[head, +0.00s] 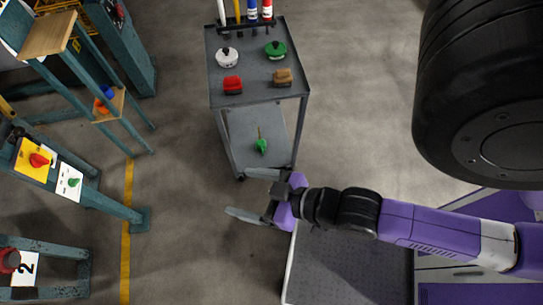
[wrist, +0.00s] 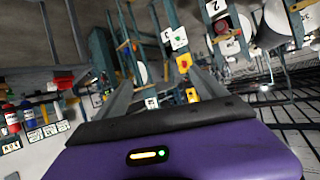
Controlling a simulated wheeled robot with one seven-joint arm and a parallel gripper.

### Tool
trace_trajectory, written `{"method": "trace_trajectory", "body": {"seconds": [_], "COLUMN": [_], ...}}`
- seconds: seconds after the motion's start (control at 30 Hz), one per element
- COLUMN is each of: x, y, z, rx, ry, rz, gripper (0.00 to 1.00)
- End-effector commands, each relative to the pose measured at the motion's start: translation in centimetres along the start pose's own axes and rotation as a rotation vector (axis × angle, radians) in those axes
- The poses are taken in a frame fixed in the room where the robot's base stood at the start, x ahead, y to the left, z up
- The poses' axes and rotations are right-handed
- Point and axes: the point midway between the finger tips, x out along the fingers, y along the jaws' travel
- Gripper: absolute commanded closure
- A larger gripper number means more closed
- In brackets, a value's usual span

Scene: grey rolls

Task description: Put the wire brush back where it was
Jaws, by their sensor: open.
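My gripper (head: 246,194) is open and empty in the head view, in front of the near end of a grey two-shelf cart (head: 254,93). Its fingers point left, apart from the cart's objects. A brown block-like item (head: 283,77) lies at the near right of the top shelf. A green item with a thin tan shaft (head: 261,145) lies on the lower shelf. I cannot tell for sure which of these, if either, is the wire brush. The wrist view does not show the brush clearly.
The top shelf also holds a white round item (head: 227,57), a green round item (head: 275,49) and a red block (head: 233,85). Upright tools stand at its far end. Teal stands (head: 112,203) line the left. A large black tyre (head: 478,95) is at right. Floor between is clear.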

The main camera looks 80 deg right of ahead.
Motion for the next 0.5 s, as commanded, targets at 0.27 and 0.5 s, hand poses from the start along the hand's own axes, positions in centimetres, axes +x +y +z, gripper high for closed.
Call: {"method": "trace_trajectory", "body": {"seconds": [0.27,0.5], "x": [-8.2,-9.5], "y": [-1.4,-1.6], "z": [-4.3,-5.5], "rx": [-0.121,-0.142], "ry": [0.136,0.169], "rz": [-0.117,-0.138], "gripper": [0.19,0.19]}}
